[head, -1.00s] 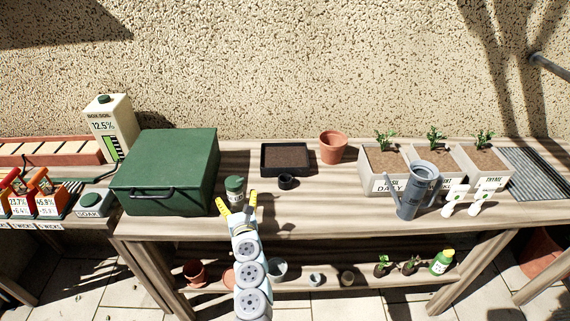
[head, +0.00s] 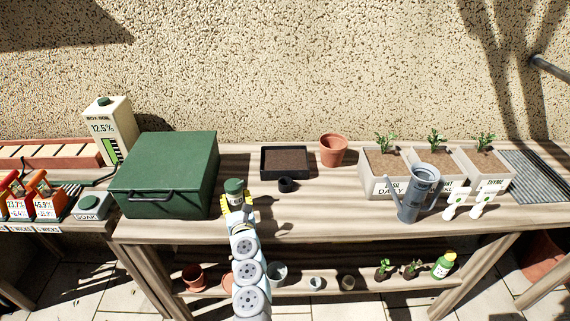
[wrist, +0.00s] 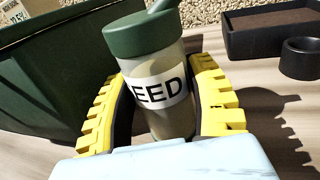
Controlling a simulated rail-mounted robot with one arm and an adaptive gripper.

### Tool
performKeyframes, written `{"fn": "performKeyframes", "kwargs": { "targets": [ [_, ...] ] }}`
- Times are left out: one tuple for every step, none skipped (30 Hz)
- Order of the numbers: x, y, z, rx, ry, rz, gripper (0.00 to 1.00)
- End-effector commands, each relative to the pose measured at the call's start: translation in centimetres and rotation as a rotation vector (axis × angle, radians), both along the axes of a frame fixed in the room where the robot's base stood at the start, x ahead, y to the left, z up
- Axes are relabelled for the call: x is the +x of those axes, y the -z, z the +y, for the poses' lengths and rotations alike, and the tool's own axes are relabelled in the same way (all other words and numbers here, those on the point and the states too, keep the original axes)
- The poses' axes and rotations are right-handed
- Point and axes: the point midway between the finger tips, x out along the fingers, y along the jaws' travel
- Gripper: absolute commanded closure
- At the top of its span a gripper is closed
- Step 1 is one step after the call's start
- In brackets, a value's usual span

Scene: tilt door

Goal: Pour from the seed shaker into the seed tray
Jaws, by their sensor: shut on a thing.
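The seed shaker (head: 235,187) is a clear jar with a dark green lid and a white label. In the wrist view the seed shaker (wrist: 155,75) stands close to upright between the yellow fingers, its label reading "EED" and a spout on its lid. My gripper (head: 237,202) is shut on the shaker's body; the wrist view shows my gripper (wrist: 160,110) with a finger on each side. The seed tray (head: 285,174), black and filled with brown soil, lies on the bench behind and right of the shaker. Its corner shows in the wrist view (wrist: 262,38).
A small black cup (head: 286,185) stands just in front of the tray. A green box (head: 165,172) stands close left of the shaker. A terracotta pot (head: 333,150) is right of the tray. A grey watering can (head: 418,192) and planters stand farther right. The bench front-centre is clear.

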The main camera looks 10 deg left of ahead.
Motion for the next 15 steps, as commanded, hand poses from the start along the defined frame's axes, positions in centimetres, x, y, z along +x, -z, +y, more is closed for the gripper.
{"fn": "performKeyframes", "kwargs": {
  "targets": [
    [0.0,-0.2,0.0,0.0,0.0,0.0,0.82],
    [0.0,-0.3,0.0,0.0,0.0,0.0,0.82],
    [0.0,-0.5,0.0,0.0,0.001,0.0,0.82],
    [0.0,-0.7,-0.1,0.0,0.001,0.0,0.82],
    [0.0,-0.9,-0.1,0.0,0.001,0.0,0.82],
    [0.0,-1.2,-0.1,0.0,0.001,0.0,0.82],
    [0.0,-1.4,-0.1,0.0,0.001,0.0,0.82],
    [0.0,-1.6,-0.1,0.0,0.002,0.0,0.82],
    [0.0,-1.9,-0.1,0.0,0.001,0.0,0.82],
    [0.0,-2.1,-0.1,0.0,0.001,0.0,0.82],
    [0.0,-2.3,-0.1,0.0,0.001,0.0,0.82],
    [0.0,-2.5,-0.1,0.0,0.001,-0.001,0.82],
    [0.0,-2.7,0.0,0.0,0.0,-0.001,0.82],
    [0.0,-3.0,0.0,0.0,0.0,-0.001,0.82],
    [0.0,-3.2,0.0,0.0,0.0,-0.001,0.82]
  ]
}}
